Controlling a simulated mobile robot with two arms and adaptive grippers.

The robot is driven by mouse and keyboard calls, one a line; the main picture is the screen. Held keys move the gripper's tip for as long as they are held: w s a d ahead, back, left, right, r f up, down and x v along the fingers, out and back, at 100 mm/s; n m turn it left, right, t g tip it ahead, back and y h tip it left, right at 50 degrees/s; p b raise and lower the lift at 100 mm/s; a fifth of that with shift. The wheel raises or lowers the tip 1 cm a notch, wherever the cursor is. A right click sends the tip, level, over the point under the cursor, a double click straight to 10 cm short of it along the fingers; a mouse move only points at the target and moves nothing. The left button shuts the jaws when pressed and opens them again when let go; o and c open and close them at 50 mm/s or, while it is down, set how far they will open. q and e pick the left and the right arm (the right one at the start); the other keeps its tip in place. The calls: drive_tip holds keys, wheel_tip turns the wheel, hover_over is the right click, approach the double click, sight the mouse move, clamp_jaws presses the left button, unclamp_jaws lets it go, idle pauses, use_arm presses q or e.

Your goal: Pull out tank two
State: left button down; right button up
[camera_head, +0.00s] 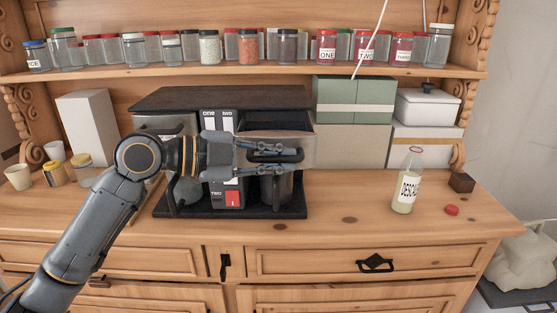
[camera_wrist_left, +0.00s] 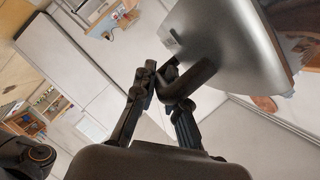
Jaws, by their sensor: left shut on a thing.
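A two-sided machine with a dark top (camera_head: 225,97) stands on the dresser, with "one" and "two" marked on its middle panel (camera_head: 227,122). Tank two is the silver metal tank (camera_head: 302,146) on the right side, and its front juts out of the machine. My left gripper (camera_head: 296,154) reaches in from the left and is shut on the tank's dark handle. In the left wrist view the fingers (camera_wrist_left: 162,80) close around the dark handle (camera_wrist_left: 193,78), which joins the silver tank (camera_wrist_left: 232,48). The tank on the left is mostly hidden behind my arm. My right gripper is not in view.
A bottle with a label (camera_head: 408,188) and a red cap (camera_head: 451,210) stand to the right on the dresser top (camera_head: 345,225). Green boxes (camera_head: 353,99) are stacked beside the machine. Cups and small jars (camera_head: 55,173) are at left. Several jars line the shelf above.

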use_arm(q)
drive_tip(key=c, duration=1.7)
unclamp_jaws()
drive_tip(key=shift+o, duration=0.2)
drive_tip(key=shift+a, duration=0.15)
drive_tip(key=v, duration=1.1)
drive_tip(key=shift+s+a, duration=0.2)
drive_tip(key=shift+a, duration=0.15)
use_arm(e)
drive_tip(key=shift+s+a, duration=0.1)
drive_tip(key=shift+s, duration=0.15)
